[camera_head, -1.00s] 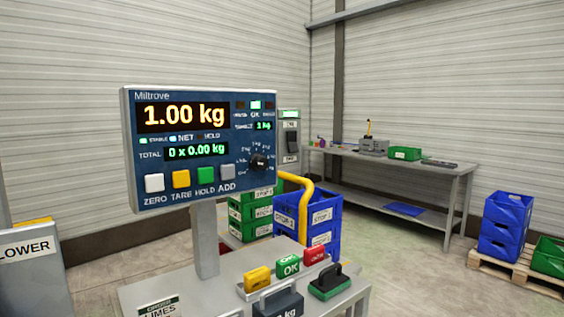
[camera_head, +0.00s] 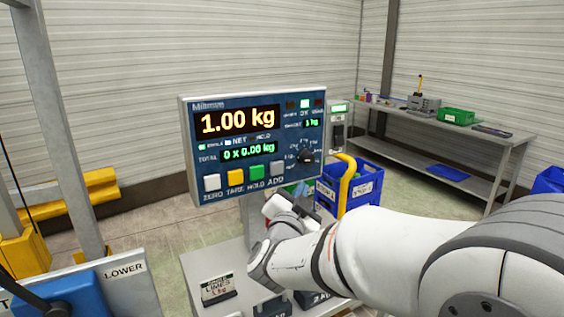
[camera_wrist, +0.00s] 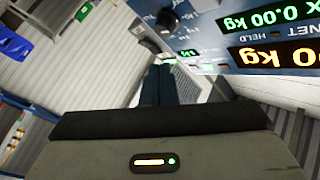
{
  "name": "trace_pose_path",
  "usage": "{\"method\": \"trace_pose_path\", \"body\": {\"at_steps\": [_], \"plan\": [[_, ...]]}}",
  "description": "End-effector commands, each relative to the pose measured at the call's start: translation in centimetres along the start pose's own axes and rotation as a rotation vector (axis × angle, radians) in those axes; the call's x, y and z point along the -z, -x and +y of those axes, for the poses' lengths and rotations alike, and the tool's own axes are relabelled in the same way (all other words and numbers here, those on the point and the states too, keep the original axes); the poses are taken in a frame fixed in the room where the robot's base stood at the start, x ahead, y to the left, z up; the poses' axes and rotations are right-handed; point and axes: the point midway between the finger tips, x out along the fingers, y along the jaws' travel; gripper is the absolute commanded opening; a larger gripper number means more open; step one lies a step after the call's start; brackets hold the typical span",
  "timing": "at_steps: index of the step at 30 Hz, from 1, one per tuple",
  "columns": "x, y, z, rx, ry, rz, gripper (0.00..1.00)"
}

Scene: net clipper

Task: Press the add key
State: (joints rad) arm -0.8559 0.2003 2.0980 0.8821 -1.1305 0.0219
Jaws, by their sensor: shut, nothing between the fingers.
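The scale's blue panel (camera_head: 240,110) shows 1.00 kg and a total of 0 x 0.00 kg. The add key (camera_head: 277,168) is the grey square at the right end of the key row, above the label ADD. My gripper (camera_wrist: 158,84) is shut and empty in the wrist view, its dark fingers side by side. In the head view my wrist is below and right of the add key, and the fingertips are hard to make out. The wrist view shows the panel (camera_wrist: 215,50) upside down with its knob (camera_wrist: 168,22); I cannot make out the add key there.
White, yellow and green keys stand left of the add key; the green hold key (camera_head: 256,173) is nearest. A yellow curved rail (camera_head: 347,180) and blue crates (camera_head: 366,188) are behind my arm. A limes sign (camera_head: 218,289) stands on the scale table. A workbench (camera_head: 440,125) is farther back.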

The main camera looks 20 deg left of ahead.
Motion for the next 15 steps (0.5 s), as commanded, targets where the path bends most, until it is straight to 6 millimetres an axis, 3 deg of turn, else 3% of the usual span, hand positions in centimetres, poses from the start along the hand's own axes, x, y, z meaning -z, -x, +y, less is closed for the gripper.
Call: {"method": "trace_pose_path", "body": {"at_steps": [15], "plan": [[-0.7,-1.0,-0.8,-0.002,0.001,-0.001,0.0]]}}
